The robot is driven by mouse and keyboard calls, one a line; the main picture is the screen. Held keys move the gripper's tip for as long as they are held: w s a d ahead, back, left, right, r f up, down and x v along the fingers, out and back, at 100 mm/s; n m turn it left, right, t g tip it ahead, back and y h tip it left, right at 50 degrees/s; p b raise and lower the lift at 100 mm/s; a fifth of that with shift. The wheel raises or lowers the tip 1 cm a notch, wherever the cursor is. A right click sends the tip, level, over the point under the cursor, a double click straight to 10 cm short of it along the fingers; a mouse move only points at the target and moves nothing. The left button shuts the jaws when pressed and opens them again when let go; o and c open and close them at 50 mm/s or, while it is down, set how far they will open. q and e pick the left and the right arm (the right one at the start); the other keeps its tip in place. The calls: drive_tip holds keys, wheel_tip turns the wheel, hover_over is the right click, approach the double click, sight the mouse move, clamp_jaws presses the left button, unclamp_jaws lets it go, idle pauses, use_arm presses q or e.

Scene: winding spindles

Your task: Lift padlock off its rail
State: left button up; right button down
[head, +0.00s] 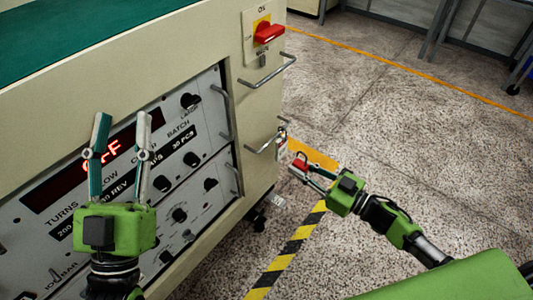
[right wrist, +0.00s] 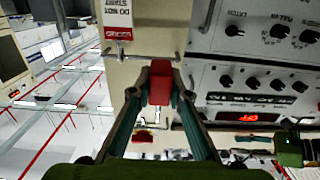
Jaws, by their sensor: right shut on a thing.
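The red padlock (head: 299,165) is between the fingertips of my right gripper (head: 306,168), which is shut on it. In the head view the padlock appears to the right of its rail (head: 262,146) on the cabinet's end, with a small gap. The right wrist view shows the padlock's red body (right wrist: 160,90) between the fingers, and the rail (right wrist: 130,56) behind; whether they touch is unclear there. My left gripper (head: 122,115) is open and empty in front of the control panel.
A white tag (head: 281,148) hangs at the lower rail; it reads DO NOT START in the right wrist view (right wrist: 118,17). Another rail (head: 268,74) sits higher, below the red switch (head: 269,33). The panel display (head: 100,152) reads OFF. Floor right of the cabinet is clear.

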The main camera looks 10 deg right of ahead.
sight(307, 169)
use_arm(q)
drive_tip(key=w+f+g, duration=0.2)
drive_tip(key=f, duration=0.1)
drive_tip(key=shift+y+p, duration=0.3)
use_arm(e)
drive_tip(key=shift+s+d+r, duration=0.25)
drive_tip(key=shift+s+d, duration=0.05)
drive_tip(key=shift+s, duration=0.1)
drive_tip(key=shift+s+d+r, duration=0.15)
drive_tip(key=shift+s+d, duration=0.05)
drive_tip(key=shift+s, duration=0.1)
use_arm(q)
wheel_tip(307, 169, down, 7)
drive_tip(key=w+g+y+p, duration=0.1)
drive_tip(key=w+g, duration=0.1)
drive_tip(key=g, duration=0.1)
drive_tip(key=shift+a+g, duration=0.15)
drive_tip(key=shift+g, duration=0.15)
use_arm(e)
drive_tip(key=shift+s+d+r, duration=0.2)
drive_tip(key=shift+s+d, duration=0.25)
drive_tip(key=shift+s, duration=0.05)
